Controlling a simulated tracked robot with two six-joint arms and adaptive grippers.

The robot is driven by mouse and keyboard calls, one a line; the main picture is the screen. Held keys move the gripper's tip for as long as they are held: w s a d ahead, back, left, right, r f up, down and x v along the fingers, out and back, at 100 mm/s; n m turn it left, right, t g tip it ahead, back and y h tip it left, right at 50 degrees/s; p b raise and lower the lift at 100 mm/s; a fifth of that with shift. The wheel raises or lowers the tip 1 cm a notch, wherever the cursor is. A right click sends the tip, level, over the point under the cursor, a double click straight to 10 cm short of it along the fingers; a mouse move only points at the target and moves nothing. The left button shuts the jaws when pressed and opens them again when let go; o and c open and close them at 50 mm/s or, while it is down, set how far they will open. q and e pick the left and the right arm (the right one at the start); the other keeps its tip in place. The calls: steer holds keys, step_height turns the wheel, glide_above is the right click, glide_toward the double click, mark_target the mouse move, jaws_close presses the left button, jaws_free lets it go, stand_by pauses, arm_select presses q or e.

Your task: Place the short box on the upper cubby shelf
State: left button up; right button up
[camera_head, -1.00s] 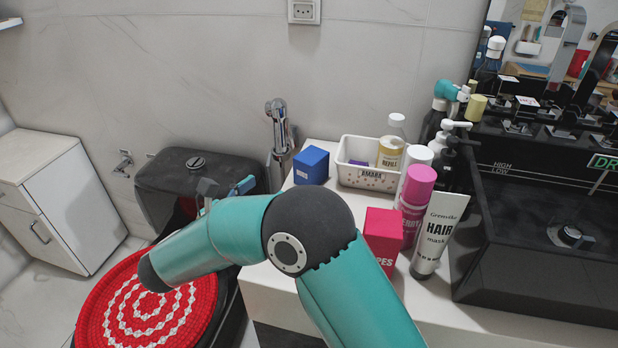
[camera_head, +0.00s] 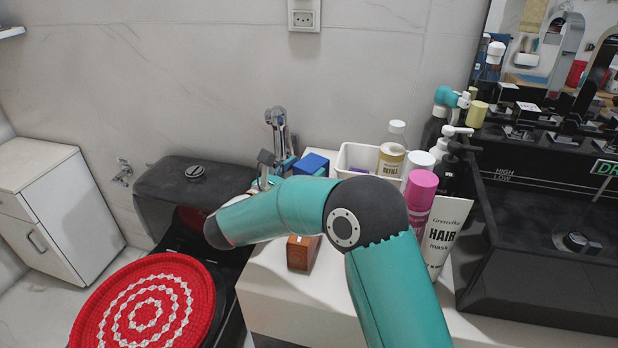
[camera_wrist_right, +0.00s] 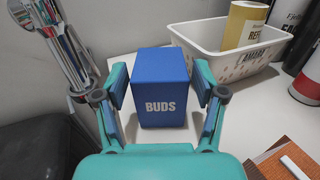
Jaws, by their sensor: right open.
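The short box appears to be the blue box (camera_head: 312,163) marked BUDS, standing upright on the white counter (camera_head: 262,295). In the right wrist view, this blue box (camera_wrist_right: 160,88) is straight ahead. My right gripper (camera_wrist_right: 160,82) is open, with one finger on each side of the box; I cannot tell whether either touches it. In the head view, my right gripper (camera_head: 280,172) is at the left of the box, partly hidden by my arm. My left gripper is out of view. I cannot identify the upper cubby shelf in these views.
A white basket (camera_head: 356,158) with a REFILL bottle (camera_head: 391,160) stands close right of the box. A brown box (camera_head: 302,252) sits nearer. A black cistern (camera_head: 190,200) is left.

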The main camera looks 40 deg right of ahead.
mark_target(321, 157)
steer(key=x, duration=0.3)
steer(key=shift+w+d, duration=0.1)
steer(key=shift+d, duration=0.25)
steer(key=shift+r, duration=0.1)
steer(key=c, duration=1.1)
